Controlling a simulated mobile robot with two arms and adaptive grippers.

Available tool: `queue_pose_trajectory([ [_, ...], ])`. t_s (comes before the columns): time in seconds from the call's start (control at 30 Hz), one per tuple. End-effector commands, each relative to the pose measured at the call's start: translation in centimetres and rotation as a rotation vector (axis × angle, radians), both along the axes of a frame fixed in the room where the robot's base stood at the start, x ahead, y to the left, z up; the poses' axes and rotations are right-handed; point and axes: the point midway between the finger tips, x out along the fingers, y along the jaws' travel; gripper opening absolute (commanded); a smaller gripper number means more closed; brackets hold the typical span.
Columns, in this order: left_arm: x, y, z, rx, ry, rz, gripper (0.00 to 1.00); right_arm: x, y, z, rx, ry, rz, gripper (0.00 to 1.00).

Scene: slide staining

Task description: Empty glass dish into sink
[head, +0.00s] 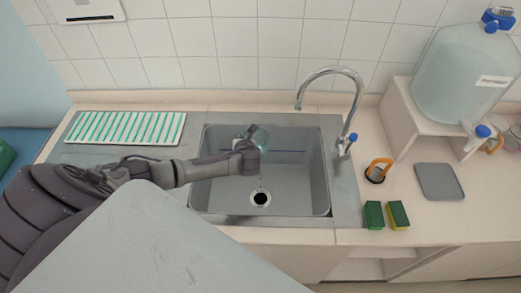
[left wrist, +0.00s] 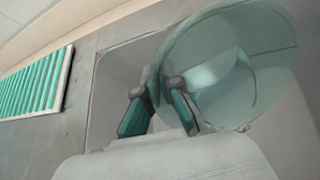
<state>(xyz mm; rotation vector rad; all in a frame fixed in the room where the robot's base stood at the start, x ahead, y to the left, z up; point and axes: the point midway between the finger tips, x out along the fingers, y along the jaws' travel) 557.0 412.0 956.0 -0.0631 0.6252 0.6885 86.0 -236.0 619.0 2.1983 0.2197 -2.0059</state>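The glass dish (left wrist: 268,50) is clear and round and shows large in the left wrist view. It is held on edge, tilted, over the sink. In the head view the dish (head: 261,138) shows small above the basin. My left gripper (left wrist: 163,88) is shut on the dish's rim, with a finger on each side of it. In the head view the left gripper (head: 249,136) is over the left part of the sink (head: 300,185). I cannot make out any liquid in the dish. My right gripper is not in view.
A curved faucet (head: 335,72) stands at the sink's back right. A green-striped rack (head: 125,127) lies on the left drainboard. Right of the sink are two sponges (head: 374,215), an orange-handled item (head: 378,170), a grey mat (head: 439,182) and a large water bottle (head: 460,75) on a stand.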

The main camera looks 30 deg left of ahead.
Motion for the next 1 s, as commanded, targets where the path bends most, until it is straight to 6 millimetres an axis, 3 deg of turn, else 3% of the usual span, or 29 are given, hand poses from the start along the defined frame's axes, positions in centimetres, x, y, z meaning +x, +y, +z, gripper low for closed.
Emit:
queue_pose_trajectory([
  [1.0,-0.3,-0.35,0.71,0.091,-0.081,0.002,0.0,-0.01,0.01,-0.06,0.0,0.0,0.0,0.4],
])
